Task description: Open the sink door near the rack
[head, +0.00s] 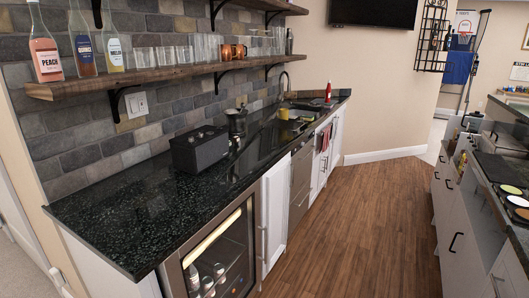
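A sink with a dark faucet (284,84) is set in the far part of the dark stone counter along the left wall. Below it are white cabinet doors (319,165), seen at a steep angle and apparently closed. A red and white towel (325,139) hangs at their front. A dark metal rack (433,35) is mounted on the far wall, to the right of the sink cabinet. Neither of my grippers is in view.
Wood floor (345,220) lies clear between the two counter runs. A glass-front cooler (222,262) and a dishwasher-like steel front (301,180) are nearer on the left. On the right, white drawers (460,225) have dark handles, and some stand open farther back.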

